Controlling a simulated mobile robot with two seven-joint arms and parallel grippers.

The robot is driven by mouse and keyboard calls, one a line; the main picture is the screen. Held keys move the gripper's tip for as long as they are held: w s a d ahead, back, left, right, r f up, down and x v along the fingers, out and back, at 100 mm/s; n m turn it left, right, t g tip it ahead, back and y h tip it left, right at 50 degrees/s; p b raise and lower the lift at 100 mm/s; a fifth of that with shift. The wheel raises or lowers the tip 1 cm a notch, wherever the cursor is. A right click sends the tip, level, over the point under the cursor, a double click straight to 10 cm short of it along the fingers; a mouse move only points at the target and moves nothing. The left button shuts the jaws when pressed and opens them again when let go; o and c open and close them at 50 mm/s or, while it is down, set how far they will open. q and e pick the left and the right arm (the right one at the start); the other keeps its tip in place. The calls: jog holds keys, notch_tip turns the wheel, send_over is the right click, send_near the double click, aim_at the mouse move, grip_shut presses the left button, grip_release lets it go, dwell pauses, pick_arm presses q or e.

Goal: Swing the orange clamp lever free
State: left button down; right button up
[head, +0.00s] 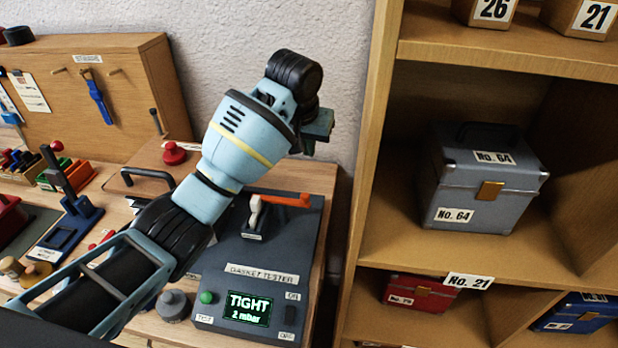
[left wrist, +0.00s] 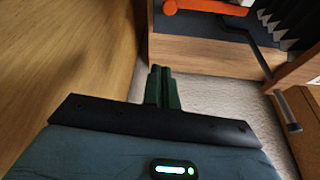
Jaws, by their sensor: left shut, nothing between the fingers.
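The orange clamp lever (head: 288,199) lies roughly level across the top of the grey tester box (head: 285,255), pointing right from a pale pivot piece (head: 255,210). In the left wrist view an orange bar, apparently the lever (left wrist: 205,7), shows at the top edge. My left gripper (head: 320,125) is raised beyond and above the tester, near the wall, apart from the lever. Its green fingers (left wrist: 161,84) are together and empty in the left wrist view. The left arm hides part of the tester's left side. My right gripper is not in view.
The tester screen (head: 248,308) reads "TIGHT 2 mbar". A wooden shelf (head: 365,190) with a grey case (head: 485,185) stands close on the right. A red knob (head: 174,153) and a black handle (head: 150,176) are left of my arm. A wooden tool board (head: 120,110) is at back left.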

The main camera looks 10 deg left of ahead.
pick_arm(q)
jog(key=shift+s, duration=0.1)
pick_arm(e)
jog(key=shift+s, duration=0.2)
